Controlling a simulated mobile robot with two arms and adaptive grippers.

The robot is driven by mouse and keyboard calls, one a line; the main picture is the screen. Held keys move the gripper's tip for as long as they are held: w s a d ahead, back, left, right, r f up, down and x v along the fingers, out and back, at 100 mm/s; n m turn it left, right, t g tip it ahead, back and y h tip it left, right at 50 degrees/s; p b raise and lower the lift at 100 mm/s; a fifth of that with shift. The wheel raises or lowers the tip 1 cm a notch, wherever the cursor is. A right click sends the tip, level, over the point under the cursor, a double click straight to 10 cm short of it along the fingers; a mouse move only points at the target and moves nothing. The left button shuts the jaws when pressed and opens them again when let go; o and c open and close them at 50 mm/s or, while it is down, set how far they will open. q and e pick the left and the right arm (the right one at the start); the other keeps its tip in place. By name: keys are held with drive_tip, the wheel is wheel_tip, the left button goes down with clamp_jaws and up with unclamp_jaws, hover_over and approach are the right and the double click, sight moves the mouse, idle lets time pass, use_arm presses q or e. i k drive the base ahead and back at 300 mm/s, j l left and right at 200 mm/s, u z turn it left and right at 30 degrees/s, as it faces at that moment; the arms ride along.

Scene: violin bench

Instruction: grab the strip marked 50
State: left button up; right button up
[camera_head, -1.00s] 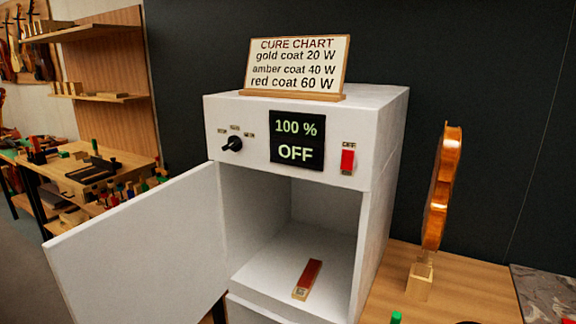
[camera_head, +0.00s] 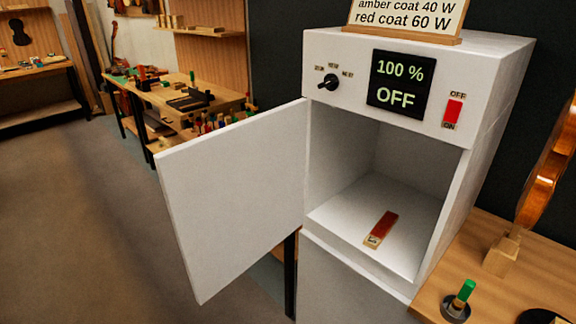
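A small strip (camera_head: 382,227) with a red face and a pale wooden end lies flat on the floor of the white cabinet (camera_head: 487,95). The mark on its near end is too small to read. The cabinet door (camera_head: 235,197) stands wide open to the left. The display (camera_head: 397,83) reads 100 % and OFF. A black knob (camera_head: 328,82) and a red switch (camera_head: 453,111) sit on the front panel. Neither of my grippers is in view.
A violin (camera_head: 548,170) stands upright in a wooden block on the bench (camera_head: 455,262) at right, near a green-topped tool (camera_head: 460,297). The cure chart (camera_head: 407,14) tops the cabinet. A cluttered workbench (camera_head: 185,100) is behind the door. Floor at left is clear.

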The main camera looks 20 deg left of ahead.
sight(377, 233)
drive_tip(key=j+z, duration=0.15)
drive_tip(key=z, duration=0.25)
drive_tip(key=i+j+z, duration=0.1)
drive_tip(key=z, duration=0.25)
drive_tip(key=j+z, duration=0.25)
drive_tip(key=j, duration=0.5)
drive_tip(key=j+z, duration=0.2)
drive_tip(key=j, duration=0.55)
drive_tip(key=k+j+z, duration=0.1)
drive_tip(key=j+z, duration=0.15)
drive_tip(key=j, duration=0.45)
drive_tip(key=k+j, duration=0.1)
drive_tip(key=j, duration=0.85)
drive_tip(key=k, duration=0.05)
